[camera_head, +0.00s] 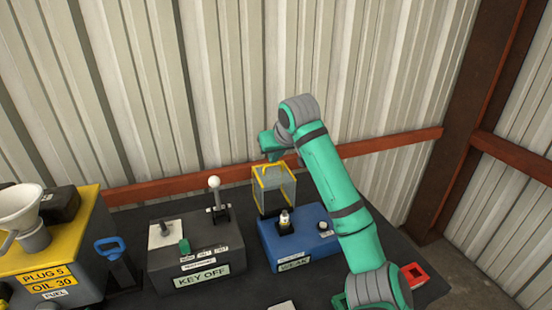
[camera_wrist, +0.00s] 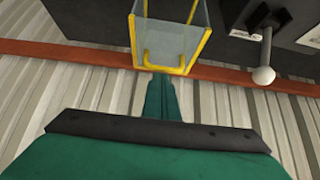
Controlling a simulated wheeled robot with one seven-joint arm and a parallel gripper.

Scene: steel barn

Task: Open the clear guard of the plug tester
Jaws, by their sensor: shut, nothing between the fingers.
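The plug tester is a blue box (camera_head: 312,243) with a white label reading WEAK on its front. Its clear guard (camera_head: 275,190), a yellow-framed see-through box, stands raised at the tester's back edge. The plug (camera_head: 285,219) on top is uncovered. My gripper (camera_head: 273,157) is at the guard's upper edge, on the wall side. In the wrist view my shut, empty fingers (camera_wrist: 160,80) point at the guard's yellow frame (camera_wrist: 185,71), close to its yellow handle (camera_wrist: 164,54). I cannot tell whether they touch it.
Left of the tester is a grey box (camera_head: 190,255) marked KEY OFF, with a white-knobbed lever (camera_head: 215,190). A yellow unit with a funnel (camera_head: 25,222) stands further left. A red block (camera_head: 414,275) is at the right. The corrugated wall and red rail are close behind.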

